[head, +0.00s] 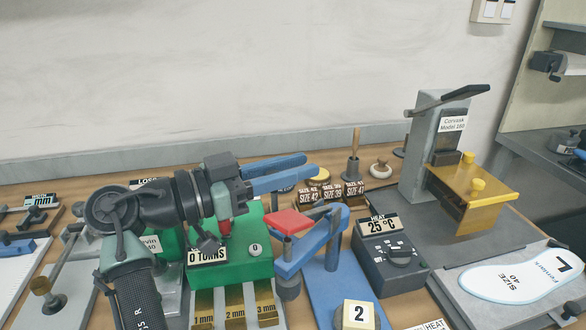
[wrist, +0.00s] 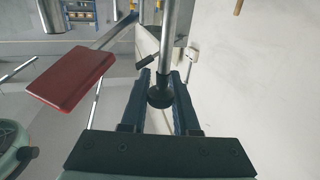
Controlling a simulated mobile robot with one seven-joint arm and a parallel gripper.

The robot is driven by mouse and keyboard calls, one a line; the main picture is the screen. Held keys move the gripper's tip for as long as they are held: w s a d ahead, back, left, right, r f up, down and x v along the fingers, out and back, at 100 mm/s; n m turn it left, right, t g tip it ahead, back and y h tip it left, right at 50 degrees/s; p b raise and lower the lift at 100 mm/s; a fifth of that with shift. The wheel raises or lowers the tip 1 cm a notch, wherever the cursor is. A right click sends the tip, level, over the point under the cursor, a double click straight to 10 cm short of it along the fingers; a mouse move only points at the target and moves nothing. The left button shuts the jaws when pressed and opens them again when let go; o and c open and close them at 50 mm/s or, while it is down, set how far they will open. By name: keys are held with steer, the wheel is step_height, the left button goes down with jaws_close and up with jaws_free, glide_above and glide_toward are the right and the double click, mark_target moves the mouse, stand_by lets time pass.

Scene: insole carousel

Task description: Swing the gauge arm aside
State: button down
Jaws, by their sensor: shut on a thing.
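My gripper (head: 311,164) reaches to the right above the green box in the head view, its two blue fingers side by side. In the wrist view my gripper (wrist: 160,82) has a grey metal rod (wrist: 176,38) with a dark round knob between its fingers, and it is shut on it. I cannot tell for certain that this rod is the gauge arm; in the head view it is not clearly visible. A red block (wrist: 70,80) on a thin metal rod stands to the left in the wrist view, apart from the fingers. A red pad (head: 288,222) shows below my gripper in the head view.
The green box (head: 235,262) with a "0 TURNS" label is under my wrist. A blue stand (head: 338,285), a dark heat box (head: 390,262) and size blocks (head: 332,192) are close by. A grey press (head: 424,150) with a golden plate stands at the right.

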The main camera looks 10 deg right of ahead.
steer(key=c, duration=0.7)
jaws_free()
steer(key=v, duration=1.3)
steer(key=shift+b, duration=0.3)
steer(key=shift+w, duration=0.15)
